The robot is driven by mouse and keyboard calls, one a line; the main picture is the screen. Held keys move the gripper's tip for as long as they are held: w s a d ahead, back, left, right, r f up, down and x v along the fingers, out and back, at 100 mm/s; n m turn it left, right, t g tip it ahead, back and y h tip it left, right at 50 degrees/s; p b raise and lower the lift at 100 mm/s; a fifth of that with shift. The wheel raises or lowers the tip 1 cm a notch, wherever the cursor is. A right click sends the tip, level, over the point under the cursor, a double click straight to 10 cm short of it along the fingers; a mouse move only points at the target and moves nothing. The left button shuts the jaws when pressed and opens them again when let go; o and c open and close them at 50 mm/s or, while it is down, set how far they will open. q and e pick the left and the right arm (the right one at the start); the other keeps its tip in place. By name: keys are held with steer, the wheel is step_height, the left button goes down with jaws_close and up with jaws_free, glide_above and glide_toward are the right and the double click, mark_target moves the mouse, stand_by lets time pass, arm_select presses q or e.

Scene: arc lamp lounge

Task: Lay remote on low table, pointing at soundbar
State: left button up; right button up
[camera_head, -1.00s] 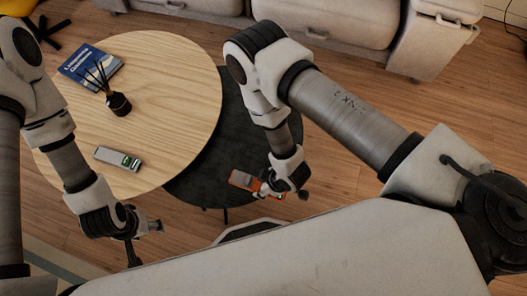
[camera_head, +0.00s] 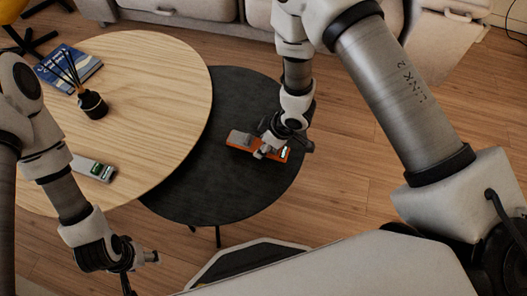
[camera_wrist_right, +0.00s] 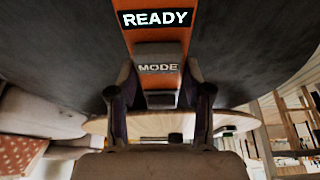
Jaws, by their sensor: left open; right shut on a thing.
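An orange device, seemingly the remote (camera_head: 237,138), is held by my right gripper (camera_head: 268,147) over the black round table (camera_head: 195,185). In the right wrist view, the remote (camera_wrist_right: 158,34) has a "READY" screen and a grey "MODE" button, and the fingers (camera_wrist_right: 159,98) are shut on its sides. I cannot tell whether it touches the black tabletop. My left gripper (camera_head: 140,270) is open and empty, in front of the wooden table. I cannot make out a soundbar for certain.
The higher wooden round table (camera_head: 150,110) overlaps the black one. It holds a grey device with a green screen (camera_head: 93,168), a blue book (camera_head: 70,64) and a reed diffuser (camera_head: 92,104). A sofa (camera_head: 240,10) stands behind. Most of the black table is clear.

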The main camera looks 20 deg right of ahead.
step_height(320, 180, down, 4)
steer(key=b, duration=0.2)
steer(key=shift+b, duration=0.35)
steer(key=shift+r, duration=0.1)
steer(key=shift+c, duration=0.6)
steer(key=shift+s+r, duration=0.1)
steer(key=shift+r, duration=0.1)
steer(key=shift+f, duration=0.2)
steer(key=o, duration=1.4)
steer(key=shift+c, duration=0.2)
arm_select(q)
step_height(320, 180, down, 4)
